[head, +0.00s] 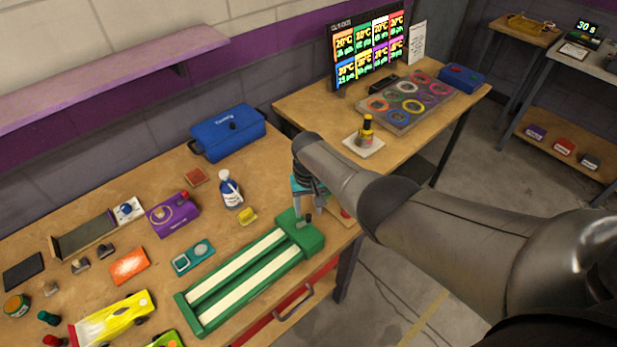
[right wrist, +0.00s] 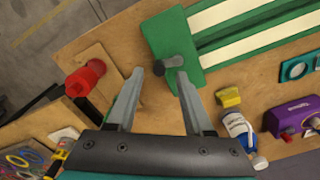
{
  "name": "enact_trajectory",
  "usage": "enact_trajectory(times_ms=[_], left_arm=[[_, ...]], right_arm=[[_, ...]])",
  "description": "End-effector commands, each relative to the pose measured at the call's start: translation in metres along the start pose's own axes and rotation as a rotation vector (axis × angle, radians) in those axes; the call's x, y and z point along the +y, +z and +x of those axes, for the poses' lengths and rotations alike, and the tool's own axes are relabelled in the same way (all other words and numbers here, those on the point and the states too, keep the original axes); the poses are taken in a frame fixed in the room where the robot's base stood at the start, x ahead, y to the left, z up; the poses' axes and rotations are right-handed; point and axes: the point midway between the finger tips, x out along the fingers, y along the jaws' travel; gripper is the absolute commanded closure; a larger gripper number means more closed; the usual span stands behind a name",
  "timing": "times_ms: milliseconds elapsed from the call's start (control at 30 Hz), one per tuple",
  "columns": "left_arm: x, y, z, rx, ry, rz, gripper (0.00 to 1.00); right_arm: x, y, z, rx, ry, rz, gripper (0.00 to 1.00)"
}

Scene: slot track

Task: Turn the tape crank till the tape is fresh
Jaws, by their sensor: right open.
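The green tape unit (head: 212,318) lies on the workbench with two long cream tape strips (head: 240,264). Its dark crank handle (head: 306,219) stands on the block at its right end. My right gripper (head: 303,208) is over that block, partly hidden by my own arm. In the right wrist view, my right gripper (right wrist: 159,74) is open and empty, and the crank handle (right wrist: 172,63) shows between and just beyond the fingertips. I cannot tell whether the fingers touch it. The green block also shows there (right wrist: 160,35). My left gripper is not in view.
A yellow block (head: 248,216), a blue-and-white bottle (head: 230,190) and a purple box (head: 172,214) stand behind the unit. A red knob (right wrist: 86,77) on a wooden board is beside it. A blue case (head: 228,133) is at the back. The floor is in front.

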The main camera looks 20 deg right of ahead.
Motion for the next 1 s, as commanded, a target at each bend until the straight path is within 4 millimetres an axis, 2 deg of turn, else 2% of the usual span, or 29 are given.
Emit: enact_trajectory(times_ms=[33,300,800,1000], left_arm=[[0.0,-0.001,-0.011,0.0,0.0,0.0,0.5],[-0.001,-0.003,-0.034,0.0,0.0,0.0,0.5],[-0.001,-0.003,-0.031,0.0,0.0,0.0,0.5],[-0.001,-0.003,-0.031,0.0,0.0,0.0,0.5]], right_arm=[[0.0,-0.001,-0.014,0.004,-0.001,0.0,0.48],[0.001,0.0,-0.059,0.004,0.0,0.0,0.48],[0.0,-0.001,-0.118,0.004,0.0,0.001,0.48],[0.001,-0.001,-0.129,0.002,0.0,0.002,0.48]])
